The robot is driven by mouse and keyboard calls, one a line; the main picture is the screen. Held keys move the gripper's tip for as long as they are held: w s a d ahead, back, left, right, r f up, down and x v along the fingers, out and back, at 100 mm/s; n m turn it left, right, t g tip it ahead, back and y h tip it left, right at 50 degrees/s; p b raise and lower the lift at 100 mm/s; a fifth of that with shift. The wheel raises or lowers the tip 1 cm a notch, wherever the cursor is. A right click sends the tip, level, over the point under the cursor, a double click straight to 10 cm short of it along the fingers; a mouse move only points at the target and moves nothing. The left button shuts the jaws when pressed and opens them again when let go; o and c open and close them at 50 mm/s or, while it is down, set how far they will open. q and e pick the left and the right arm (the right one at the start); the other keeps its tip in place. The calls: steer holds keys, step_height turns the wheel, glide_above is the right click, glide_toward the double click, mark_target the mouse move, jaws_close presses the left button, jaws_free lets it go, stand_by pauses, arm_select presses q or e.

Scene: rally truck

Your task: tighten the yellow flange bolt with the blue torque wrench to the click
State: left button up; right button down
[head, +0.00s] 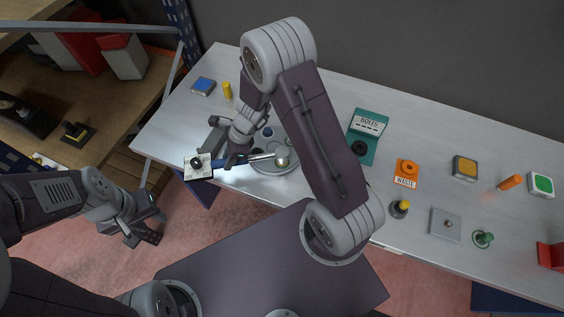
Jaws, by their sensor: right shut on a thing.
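The blue torque wrench (232,162) lies level over the table's front left part, its silver head (282,158) at the right end over a round grey flange plate (262,167). My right gripper (233,155) is shut on its blue handle. A bolt under the wrench head is hidden, so I cannot tell whether the head sits on one. A small yellow cylinder (227,91) stands at the back left; I cannot tell whether it is a bolt. My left gripper (143,238) hangs over the floor left of the table, empty, its fingers apart.
A white card with a black ring (198,165) is at the left front edge. A green box (368,136), orange waste block (406,173), yellow-topped dark piece (400,208) and grey plate (445,224) stand to the right. Shelving is at the far left.

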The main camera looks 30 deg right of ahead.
steer(key=shift+r+p, duration=1.1)
steer(key=shift+r, duration=0.2)
stand_by(1.6)
steer(key=shift+r+p, duration=1.2)
steer(key=shift+r, duration=0.15)
step_height(320, 180, up, 4)
steer(key=p, duration=0.4)
steer(key=shift+r, duration=0.1)
